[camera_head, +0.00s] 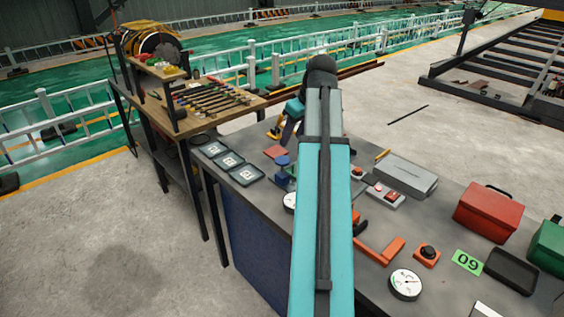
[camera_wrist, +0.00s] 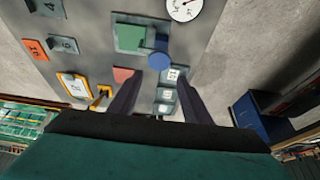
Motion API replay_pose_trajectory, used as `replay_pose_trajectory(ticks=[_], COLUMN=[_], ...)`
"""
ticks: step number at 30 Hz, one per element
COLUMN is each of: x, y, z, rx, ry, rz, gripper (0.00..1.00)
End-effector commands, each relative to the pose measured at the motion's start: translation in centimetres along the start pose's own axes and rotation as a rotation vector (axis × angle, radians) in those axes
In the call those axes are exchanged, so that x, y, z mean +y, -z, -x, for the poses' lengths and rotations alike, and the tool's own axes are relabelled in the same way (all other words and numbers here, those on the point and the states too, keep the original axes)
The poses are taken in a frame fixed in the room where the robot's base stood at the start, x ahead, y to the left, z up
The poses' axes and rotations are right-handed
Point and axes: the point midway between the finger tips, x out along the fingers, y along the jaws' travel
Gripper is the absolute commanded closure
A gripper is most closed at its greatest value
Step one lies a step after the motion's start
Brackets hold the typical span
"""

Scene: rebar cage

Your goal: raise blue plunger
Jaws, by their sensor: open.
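The blue plunger (camera_head: 283,161) stands upright on the grey table, left of my arm in the head view, with a round blue top on a blue stand. In the wrist view its round blue top (camera_wrist: 158,61) is just beyond my fingertips, near the middle, with a green block beside it. My gripper (camera_wrist: 155,74) is open, its two dark fingers apart with nothing held between them. In the head view my gripper (camera_head: 288,128) is above and behind the plunger, partly hidden by my arm.
Black marked tiles (camera_head: 229,160) lie left of the plunger and a flat red square (camera_head: 275,152) lies behind it. A dial gauge (camera_head: 406,284), a grey case (camera_head: 404,175) and a red toolbox (camera_head: 487,212) are to the right. A wooden tool bench (camera_head: 215,107) adjoins at the back left.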

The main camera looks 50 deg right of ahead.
Motion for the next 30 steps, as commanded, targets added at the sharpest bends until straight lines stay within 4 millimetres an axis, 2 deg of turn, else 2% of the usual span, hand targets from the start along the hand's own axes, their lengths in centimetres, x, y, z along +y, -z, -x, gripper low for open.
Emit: replay_pose_trajectory(ticks=[1, 3, 16, 30], x=[0.1, 0.2, 0.3, 0.3], y=[-0.1, -0.1, -0.2, -0.3], z=[0.0, 0.1, -0.7, -5.1], rx=[0.000, 0.000, -0.001, -0.002], ry=[-0.001, -0.001, -0.001, -0.001], rz=[-0.002, -0.003, -0.005, -0.006], gripper=[0.47, 0.39, 0.39, 0.39])
